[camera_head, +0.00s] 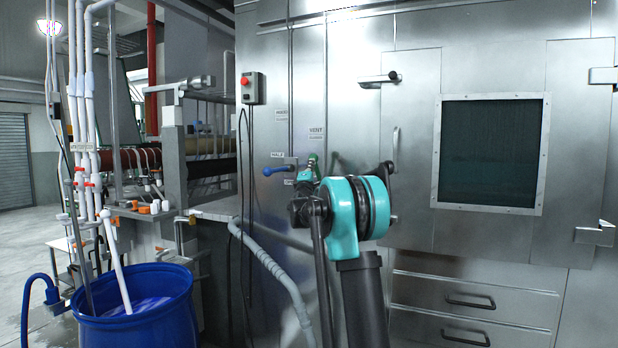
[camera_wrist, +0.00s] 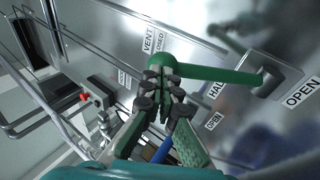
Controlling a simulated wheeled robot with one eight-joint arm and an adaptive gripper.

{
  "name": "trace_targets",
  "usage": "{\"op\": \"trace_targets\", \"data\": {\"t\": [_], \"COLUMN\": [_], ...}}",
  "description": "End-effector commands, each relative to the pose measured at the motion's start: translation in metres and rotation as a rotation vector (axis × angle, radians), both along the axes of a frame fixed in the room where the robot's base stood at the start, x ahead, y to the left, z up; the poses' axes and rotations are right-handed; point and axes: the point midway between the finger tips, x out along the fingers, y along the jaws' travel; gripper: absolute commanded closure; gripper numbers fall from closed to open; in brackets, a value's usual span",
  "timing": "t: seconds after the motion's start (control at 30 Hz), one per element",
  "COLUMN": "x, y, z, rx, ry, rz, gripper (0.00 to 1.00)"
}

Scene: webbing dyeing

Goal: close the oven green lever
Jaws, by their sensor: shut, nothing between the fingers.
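The oven's green lever (camera_wrist: 212,74) runs across the upper middle of the wrist view, from above my fingertips to a metal plate at the right. In the head view only a small green part (camera_head: 313,160) shows, and my arm hides the rest. My gripper (camera_wrist: 165,88) is shut and empty. Its fingertips are right by the lever's left, thicker end; I cannot tell whether they touch. The labels VENT (camera_wrist: 148,40), HALF (camera_wrist: 216,90) and OPEN (camera_wrist: 304,88) surround the lever.
A blue lever (camera_head: 280,170) sits just left of the green one and shows below my fingers in the wrist view (camera_wrist: 162,150). A control box (camera_head: 250,88) with a red button is on the oven wall. A blue barrel (camera_head: 135,310) stands at lower left.

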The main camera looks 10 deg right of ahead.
Motion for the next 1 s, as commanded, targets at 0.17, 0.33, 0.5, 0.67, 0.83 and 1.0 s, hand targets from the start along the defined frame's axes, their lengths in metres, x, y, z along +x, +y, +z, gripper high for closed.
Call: {"op": "trace_targets", "data": {"t": [0.17, 0.33, 0.5, 0.67, 0.83, 1.0], "x": [0.015, 0.027, 0.035, 0.039, 0.04, 0.041], "y": [-0.011, -0.02, -0.025, -0.028, -0.03, -0.031], "z": [0.018, 0.031, 0.038, 0.042, 0.044, 0.044], "rx": [-0.002, -0.003, -0.003, -0.003, -0.004, -0.003], "ry": [-0.002, -0.002, -0.002, -0.003, -0.004, -0.004], "rz": [-0.003, -0.002, -0.002, -0.001, -0.003, -0.004], "gripper": [1.0, 1.0, 1.0, 1.0, 1.0, 1.0]}}
